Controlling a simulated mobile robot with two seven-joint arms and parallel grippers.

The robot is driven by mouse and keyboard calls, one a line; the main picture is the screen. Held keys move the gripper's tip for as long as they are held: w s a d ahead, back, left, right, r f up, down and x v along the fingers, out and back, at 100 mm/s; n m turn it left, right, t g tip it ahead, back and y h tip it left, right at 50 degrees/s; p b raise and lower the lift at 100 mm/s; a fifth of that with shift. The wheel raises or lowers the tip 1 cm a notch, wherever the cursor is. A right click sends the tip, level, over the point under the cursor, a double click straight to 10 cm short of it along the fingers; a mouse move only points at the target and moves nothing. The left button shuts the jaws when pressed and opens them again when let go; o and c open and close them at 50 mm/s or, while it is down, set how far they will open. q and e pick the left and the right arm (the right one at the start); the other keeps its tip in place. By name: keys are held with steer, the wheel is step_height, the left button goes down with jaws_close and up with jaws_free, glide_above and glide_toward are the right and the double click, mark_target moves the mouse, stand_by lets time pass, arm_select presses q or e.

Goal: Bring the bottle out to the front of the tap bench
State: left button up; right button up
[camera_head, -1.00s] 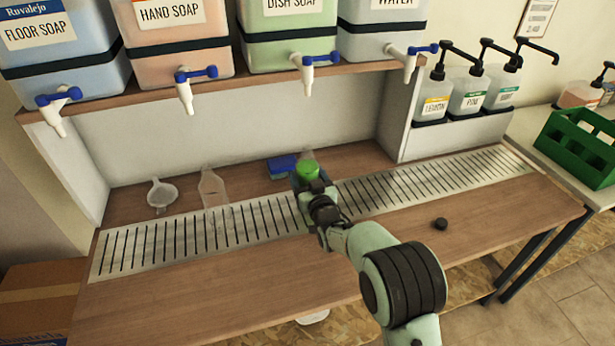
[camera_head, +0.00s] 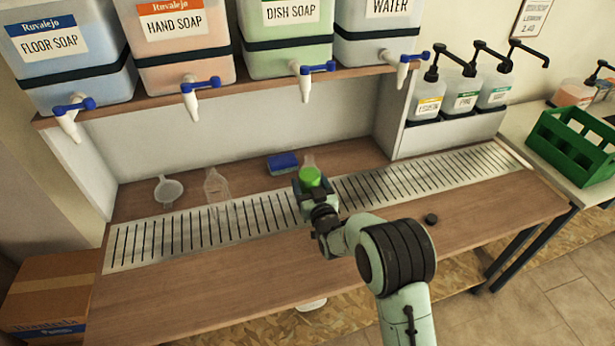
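A clear bottle with bright green in its lower part (camera_head: 310,177) stands at the slotted drip grate in the middle of the tap bench (camera_head: 230,285). My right gripper (camera_head: 314,190) comes from the front, with its fingers on either side of this bottle. It looks shut on it; the gripper hides the bottle's base, so I cannot tell whether it touches the grate. A second clear bottle (camera_head: 216,188), seemingly empty, stands to the left at the grate's back edge. My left gripper is not in view.
A blue sponge (camera_head: 283,162) lies behind the held bottle, and a clear funnel (camera_head: 169,191) at the back left. Drums with taps (camera_head: 305,80) overhang the back. A small black cap (camera_head: 431,219) lies front right. The bench's front strip is otherwise clear.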

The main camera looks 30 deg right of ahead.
steer(key=v, duration=1.4)
steer(key=shift+p, duration=0.4)
stand_by(0.4)
steer(key=shift+s, duration=0.1)
steer(key=o, duration=1.4)
steer(key=shift+o, duration=1)
steer(key=shift+f, duration=0.15)
